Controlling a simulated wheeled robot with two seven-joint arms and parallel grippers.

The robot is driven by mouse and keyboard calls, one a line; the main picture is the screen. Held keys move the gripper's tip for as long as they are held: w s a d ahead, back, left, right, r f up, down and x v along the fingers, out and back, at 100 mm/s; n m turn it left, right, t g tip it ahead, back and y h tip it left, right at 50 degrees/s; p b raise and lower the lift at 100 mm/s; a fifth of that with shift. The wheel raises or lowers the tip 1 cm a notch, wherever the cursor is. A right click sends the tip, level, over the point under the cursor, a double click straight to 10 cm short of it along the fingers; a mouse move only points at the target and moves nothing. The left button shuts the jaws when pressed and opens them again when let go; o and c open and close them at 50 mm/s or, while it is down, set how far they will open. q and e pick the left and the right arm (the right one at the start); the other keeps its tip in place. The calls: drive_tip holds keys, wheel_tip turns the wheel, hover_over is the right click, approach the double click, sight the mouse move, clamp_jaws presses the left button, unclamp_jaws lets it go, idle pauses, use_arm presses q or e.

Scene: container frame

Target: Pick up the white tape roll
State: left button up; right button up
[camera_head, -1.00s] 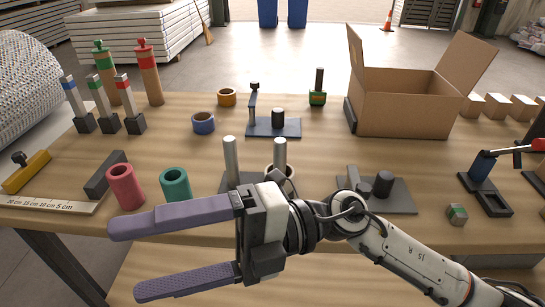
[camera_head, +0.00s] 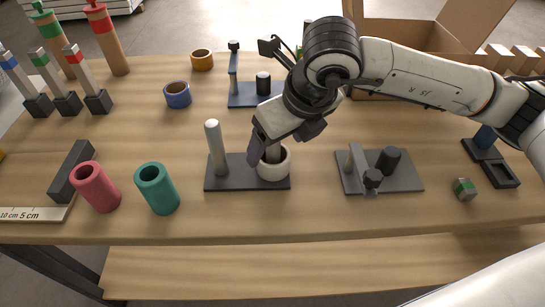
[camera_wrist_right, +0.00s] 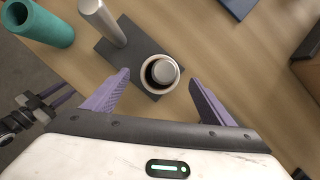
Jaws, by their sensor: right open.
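The white tape roll (camera_head: 273,175) sits around the right peg of a dark two-peg stand (camera_head: 232,180), resting low near its base. The stand's left peg (camera_head: 216,148) is bare. My right gripper (camera_head: 267,150) points down from above at the roll, with a purple finger showing beside the peg. In the right wrist view the open fingers (camera_wrist_right: 160,80) stand on either side of the white roll (camera_wrist_right: 157,91), with gaps between. The gripper partly hides the peg in the head view.
A teal tube (camera_head: 157,188) and a red tube (camera_head: 95,187) stand left of the stand. A grey fixture (camera_head: 405,180) lies to the right. Behind are a blue ring (camera_head: 177,95), an orange ring (camera_head: 202,60) and a blue-based stand (camera_head: 240,95). A cardboard box (camera_head: 415,37) is at the back right.

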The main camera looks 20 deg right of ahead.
sight(273, 154)
drive_tip(key=shift+p+x, duration=0.6)
drive_tip(key=shift+x, duration=2.2)
drive_tip(key=c, duration=1.1)
drive_tip(key=shift+r, duration=0.1)
drive_tip(key=shift+c, duration=0.2)
